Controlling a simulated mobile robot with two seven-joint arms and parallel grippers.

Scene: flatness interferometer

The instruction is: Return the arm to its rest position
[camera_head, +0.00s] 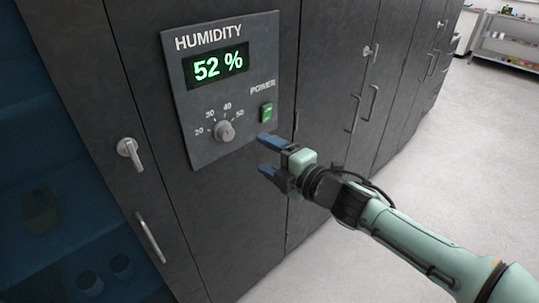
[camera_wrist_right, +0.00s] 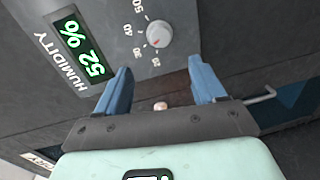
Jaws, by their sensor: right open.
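My right arm comes in from the lower right in the head view. Its right gripper (camera_head: 266,156) is open and empty, with blue fingers pointing at the humidity panel (camera_head: 179,72), just right of the dial and below the power switch. In the right wrist view the two blue fingertips of the right gripper (camera_wrist_right: 163,80) stand apart with nothing between them, and the humidity panel (camera_wrist_right: 112,25) is beyond. A visible gap to the panel is hard to judge. My left gripper is not in view.
The panel bears a display (camera_head: 215,66) reading 52 %, a round dial (camera_head: 224,131) and a green-lit power switch (camera_head: 266,112). Dark cabinets (camera_head: 330,70) with handles run along the wall. A glass-fronted cabinet (camera_head: 60,160) is at left. Pale floor (camera_head: 440,150) at right is clear.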

